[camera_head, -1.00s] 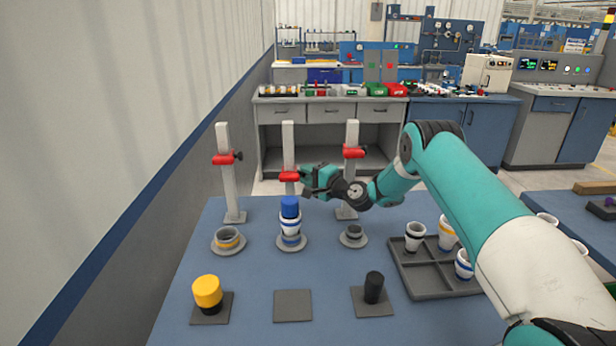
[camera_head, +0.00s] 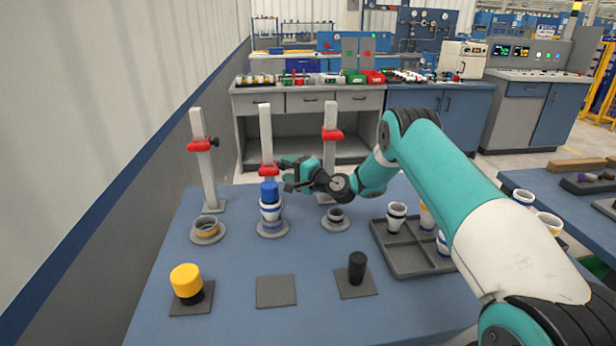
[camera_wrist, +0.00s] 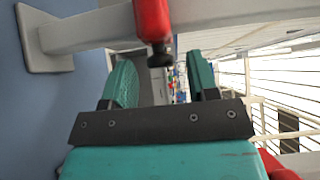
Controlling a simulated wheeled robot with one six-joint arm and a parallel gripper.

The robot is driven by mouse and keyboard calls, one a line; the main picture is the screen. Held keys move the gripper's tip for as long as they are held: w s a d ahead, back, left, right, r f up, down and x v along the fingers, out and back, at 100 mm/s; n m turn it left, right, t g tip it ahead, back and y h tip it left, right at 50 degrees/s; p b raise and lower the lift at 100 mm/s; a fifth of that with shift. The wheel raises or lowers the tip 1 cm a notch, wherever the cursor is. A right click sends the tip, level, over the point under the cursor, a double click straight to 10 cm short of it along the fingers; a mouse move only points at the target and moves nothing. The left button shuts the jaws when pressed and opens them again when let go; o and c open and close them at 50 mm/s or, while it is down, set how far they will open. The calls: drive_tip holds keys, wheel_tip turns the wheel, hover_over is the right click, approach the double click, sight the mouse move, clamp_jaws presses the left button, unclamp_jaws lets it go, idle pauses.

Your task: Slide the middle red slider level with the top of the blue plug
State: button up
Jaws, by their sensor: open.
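The middle red slider (camera_head: 268,170) is on the middle white post (camera_head: 266,135), behind the blue plug (camera_head: 269,191). In the picture it shows just above the plug's top; I cannot tell whether they are exactly level. The plug stands upright in a stack of blue-striped white pipes (camera_head: 270,212). My gripper (camera_head: 284,171) is open, at the right side of the slider. In the wrist view, the slider (camera_wrist: 151,18) and its black knob (camera_wrist: 159,54) are ahead of my open gripper (camera_wrist: 160,68). The knob shows between the fingers, with gaps on both sides.
Posts with red sliders stand to the left (camera_head: 199,145) and right (camera_head: 332,135). A yellow plug (camera_head: 186,280) and a black plug (camera_head: 357,266) stand in front. A grey tray (camera_head: 402,262) with striped pipes is to the right. An empty grey pad (camera_head: 276,291) lies at the front.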

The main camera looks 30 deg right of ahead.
drive_tip(key=b+v, duration=0.1)
drive_tip(key=v, duration=0.3)
drive_tip(key=b+v, duration=0.2)
drive_tip(key=v, duration=0.3)
drive_tip(key=b+v, duration=0.2)
drive_tip(key=v, duration=0.3)
drive_tip(key=shift+f, duration=0.4)
drive_tip(key=s+b, duration=0.1)
drive_tip(key=b, duration=0.1)
drive_tip(key=s+d+r+b, duration=0.1)
drive_tip(key=b, duration=0.2)
drive_tip(key=shift+s, duration=0.25)
